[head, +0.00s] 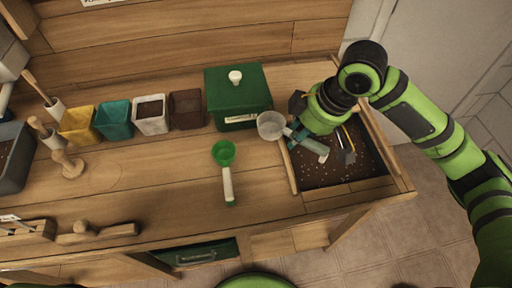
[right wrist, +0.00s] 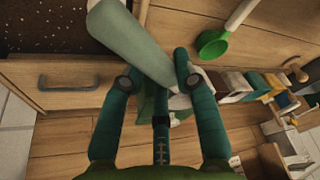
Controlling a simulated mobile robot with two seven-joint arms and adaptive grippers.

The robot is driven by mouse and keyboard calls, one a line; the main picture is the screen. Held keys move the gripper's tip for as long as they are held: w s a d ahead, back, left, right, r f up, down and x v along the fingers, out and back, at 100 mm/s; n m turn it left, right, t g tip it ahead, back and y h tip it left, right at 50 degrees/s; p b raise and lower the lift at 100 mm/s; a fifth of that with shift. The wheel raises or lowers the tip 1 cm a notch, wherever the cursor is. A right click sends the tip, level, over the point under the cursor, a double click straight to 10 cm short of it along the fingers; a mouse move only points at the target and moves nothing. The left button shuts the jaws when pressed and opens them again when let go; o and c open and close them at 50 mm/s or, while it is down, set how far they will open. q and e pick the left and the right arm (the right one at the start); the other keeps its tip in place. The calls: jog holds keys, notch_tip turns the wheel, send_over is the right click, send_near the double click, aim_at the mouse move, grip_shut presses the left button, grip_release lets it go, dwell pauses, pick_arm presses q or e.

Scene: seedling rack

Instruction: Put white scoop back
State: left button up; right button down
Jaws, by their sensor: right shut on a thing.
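The white scoop (head: 270,125) is in my right gripper (head: 303,131). Its pale bowl points left, just beyond the left edge of the soil tray, and its grey-green handle runs right over the tray. In the right wrist view, the handle (right wrist: 130,45) crosses between the fingers of my right gripper (right wrist: 158,45), and the white bowl (right wrist: 230,85) is partly hidden behind one finger. The gripper is shut on the scoop, which looks raised; its exact height is unclear. My left gripper is not in view.
The soil tray (head: 292,176) holds small tools. A green scoop (head: 223,153) lies left of it. A green lidded box (head: 238,90) and several coloured pots (head: 113,122) stand behind. A faint circle (head: 105,176) marks bare bench near a wooden tool (head: 68,164).

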jog(key=w+a+f+p, duration=0.1)
jog(key=a+f, duration=0.1)
jog(key=f, duration=0.1)
jog(key=w+a+f, duration=0.2)
jog(key=a+f, duration=0.1)
jog(key=w+a+f+p, duration=0.1)
jog(key=w+a+f, duration=0.1)
jog(key=a+f, duration=0.1)
jog(key=shift+w+f+p, duration=0.15)
jog(key=shift+w+p, duration=0.05)
jog(key=shift+p, duration=0.15)
jog(key=shift+f, duration=0.3)
jog(key=shift+f, duration=0.35)
jog(key=c, duration=0.9)
grip_release()
jog(key=shift+f, duration=0.1)
jog(key=shift+c, duration=0.2)
